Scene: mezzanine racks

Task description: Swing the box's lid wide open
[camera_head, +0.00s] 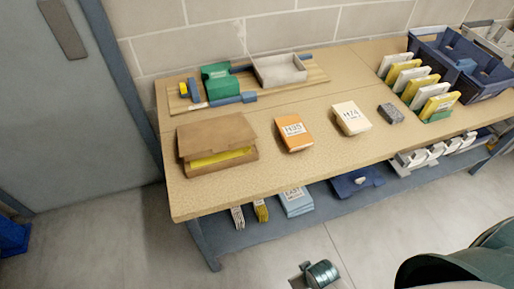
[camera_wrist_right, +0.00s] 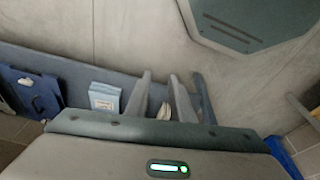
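The brown box (camera_head: 225,169) stands on the near left part of the wooden table. Its lid (camera_head: 215,136) is ajar, raised at the front edge, and a strip of yellow content (camera_head: 220,158) shows in the gap. My right gripper (camera_wrist_right: 160,84) shows in the right wrist view with its two fingers apart and nothing seen held between them. It is away from the box, with the lower shelf in the view behind it. My left gripper is in neither view.
An orange booklet (camera_head: 294,133), a white booklet (camera_head: 351,118) and a grey block (camera_head: 391,113) lie right of the box. A tray (camera_head: 279,69) and green block (camera_head: 217,78) are behind. Blue bins (camera_head: 462,62) stand far right. The lower shelf (camera_head: 240,238) holds boxes.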

